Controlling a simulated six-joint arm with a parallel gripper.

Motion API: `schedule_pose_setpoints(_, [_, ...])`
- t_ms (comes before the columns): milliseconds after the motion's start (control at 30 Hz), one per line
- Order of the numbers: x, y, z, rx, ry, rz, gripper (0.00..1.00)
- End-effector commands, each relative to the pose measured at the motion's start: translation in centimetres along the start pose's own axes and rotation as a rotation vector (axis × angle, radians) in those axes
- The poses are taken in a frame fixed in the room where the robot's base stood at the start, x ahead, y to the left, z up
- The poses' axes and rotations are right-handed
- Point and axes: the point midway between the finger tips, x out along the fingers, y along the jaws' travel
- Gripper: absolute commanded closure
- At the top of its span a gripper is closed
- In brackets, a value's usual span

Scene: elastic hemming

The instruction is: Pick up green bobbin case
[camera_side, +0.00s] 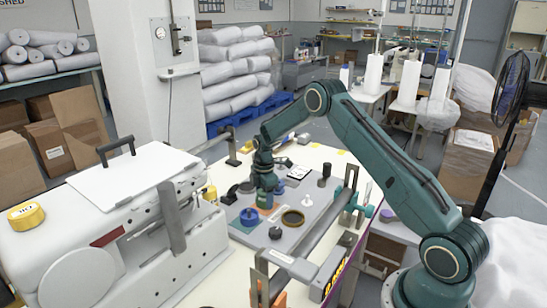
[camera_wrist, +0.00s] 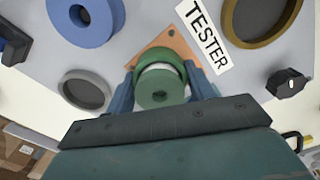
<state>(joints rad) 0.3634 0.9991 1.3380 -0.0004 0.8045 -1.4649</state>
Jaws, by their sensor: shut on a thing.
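The green bobbin case (camera_wrist: 158,90) is round with a small centre hole and a pale band behind its front face. In the wrist view it sits between the two blue fingers of my gripper (camera_wrist: 162,86), which is shut on it. An orange-brown square pad (camera_wrist: 170,42) shows just behind the case. I cannot tell whether the case touches the pad. In the side view my gripper (camera_side: 265,203) points down low over the grey board (camera_side: 268,240), and the case is hard to make out there.
A blue ring (camera_side: 249,217) lies beside my gripper, with a dark-centred gold ring (camera_side: 292,217) to the right. A "TESTER" label (camera_wrist: 205,36) and a black knob (camera_wrist: 288,84) are near the case. A large white machine (camera_side: 130,220) stands to the left.

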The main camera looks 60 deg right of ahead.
Motion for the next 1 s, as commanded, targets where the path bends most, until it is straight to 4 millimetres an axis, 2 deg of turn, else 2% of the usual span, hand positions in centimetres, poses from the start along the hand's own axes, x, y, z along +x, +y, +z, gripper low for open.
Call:
schedule_pose_setpoints(267, [-0.4,0.1,0.0,0.000,0.000,0.002,0.73])
schedule_pose_setpoints(467, [-1.8,0.1,0.0,0.000,0.000,0.002,0.73])
schedule_pose_setpoints(667, [-4.8,0.1,0.0,0.000,0.000,0.005,0.73])
schedule_pose_setpoints(1000, [-12.1,0.1,0.0,0.000,0.000,0.005,0.73])
